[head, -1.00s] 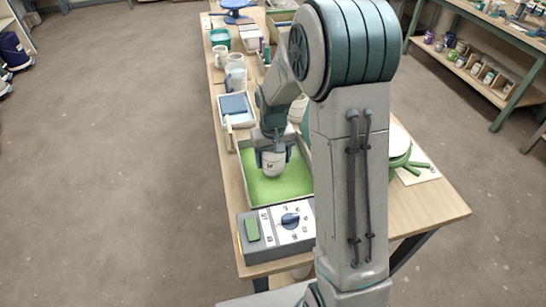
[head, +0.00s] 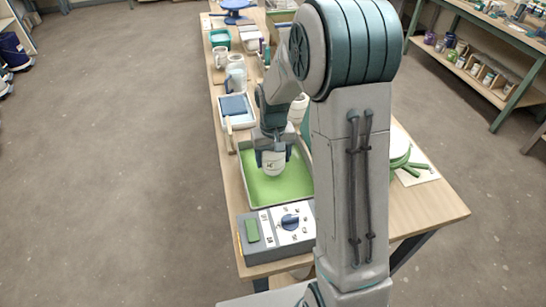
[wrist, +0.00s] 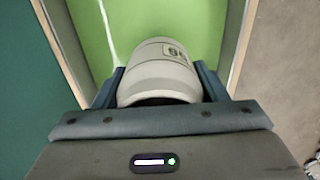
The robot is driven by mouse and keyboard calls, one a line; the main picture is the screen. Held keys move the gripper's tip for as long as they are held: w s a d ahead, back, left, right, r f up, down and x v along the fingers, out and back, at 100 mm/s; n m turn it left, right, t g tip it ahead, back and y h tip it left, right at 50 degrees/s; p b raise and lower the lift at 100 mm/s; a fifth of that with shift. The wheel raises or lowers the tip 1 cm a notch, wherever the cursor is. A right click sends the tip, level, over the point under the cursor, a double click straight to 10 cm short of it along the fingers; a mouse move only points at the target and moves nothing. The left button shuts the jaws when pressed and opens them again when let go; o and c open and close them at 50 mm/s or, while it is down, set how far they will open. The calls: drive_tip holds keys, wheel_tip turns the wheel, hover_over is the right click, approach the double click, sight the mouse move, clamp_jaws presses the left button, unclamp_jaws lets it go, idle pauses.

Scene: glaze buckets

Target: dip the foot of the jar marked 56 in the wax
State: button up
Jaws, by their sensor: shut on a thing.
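My gripper (head: 272,155) is shut on a pale grey-white jar (head: 272,164) and holds it over the tray of green wax (head: 285,188). The wax (wrist: 105,25) fills the pale-walled tray (wrist: 240,55). I cannot tell whether the foot touches the wax.
A grey control box (head: 278,228) with a blue knob and green switch stands at the tray's near side. A blue sponge-like block in a white tray (head: 237,108), mugs (head: 236,68) and a brush stand beyond.

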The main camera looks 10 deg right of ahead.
wheel_tip(320, 180, up, 7)
drive_tip(key=p, duration=0.4)
drive_tip(key=shift+f, duration=0.1)
idle(0.4)
